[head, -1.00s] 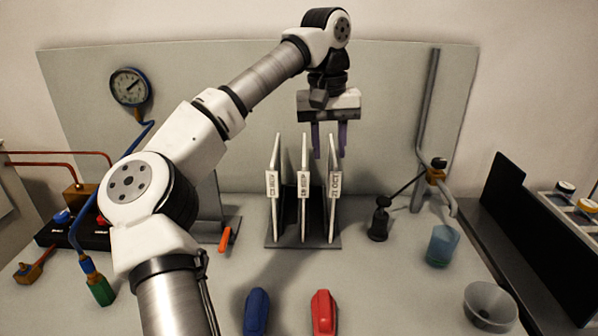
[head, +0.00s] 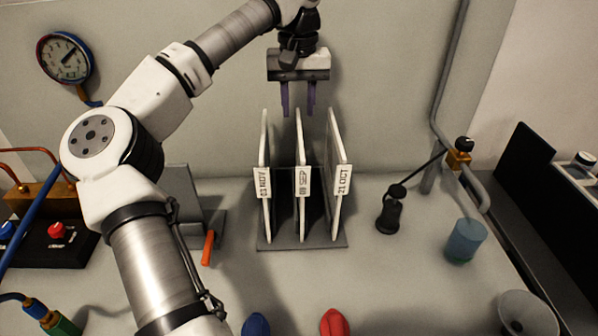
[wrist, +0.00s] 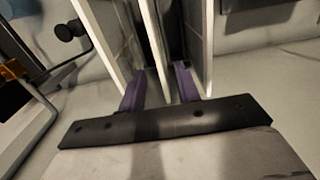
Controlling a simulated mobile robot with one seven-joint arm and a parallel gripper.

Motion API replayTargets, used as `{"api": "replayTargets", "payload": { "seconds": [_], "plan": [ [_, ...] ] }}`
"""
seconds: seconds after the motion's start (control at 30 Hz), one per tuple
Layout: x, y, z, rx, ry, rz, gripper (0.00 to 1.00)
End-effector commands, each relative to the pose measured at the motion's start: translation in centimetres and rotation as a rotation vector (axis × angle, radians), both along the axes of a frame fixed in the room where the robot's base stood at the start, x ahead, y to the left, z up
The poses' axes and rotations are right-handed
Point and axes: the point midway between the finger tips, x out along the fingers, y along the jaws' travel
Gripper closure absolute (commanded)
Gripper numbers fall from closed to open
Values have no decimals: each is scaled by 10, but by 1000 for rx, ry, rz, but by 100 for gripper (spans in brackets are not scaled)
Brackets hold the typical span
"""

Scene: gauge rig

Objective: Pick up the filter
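Three thin white filter panels with dated labels stand upright in a grey rack (head: 330,244). My gripper (head: 298,112) is open and empty above the rack, fingers pointing down. In the head view its purple fingers lie either side of the middle panel's top edge. In the wrist view the fingers (wrist: 159,90) also appear either side of the middle panel (wrist: 155,40). I cannot tell how far down they reach.
A black tool (head: 389,213) and a blue cup (head: 465,240) stand right of the rack, near a pipe with a brass valve (head: 458,158). An orange-handled item (head: 208,247) lies left. Blue (head: 256,325) and red (head: 334,323) objects lie in front.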

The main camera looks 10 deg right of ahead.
Motion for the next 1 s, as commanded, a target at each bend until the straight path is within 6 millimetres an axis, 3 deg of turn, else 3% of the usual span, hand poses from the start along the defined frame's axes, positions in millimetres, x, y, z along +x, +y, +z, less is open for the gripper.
{"api": "replayTargets", "payload": {
  "seconds": [0.13, 0.43, 0.7, 1.0],
  "plan": [
    [0, 0, -25, 0, 1, 0, 67],
    [-4, -1, -49, -1, 0, -2, 67],
    [-11, -2, -86, -2, 1, 0, 67],
    [-10, -2, -92, -1, -2, 0, 69]
  ]
}}
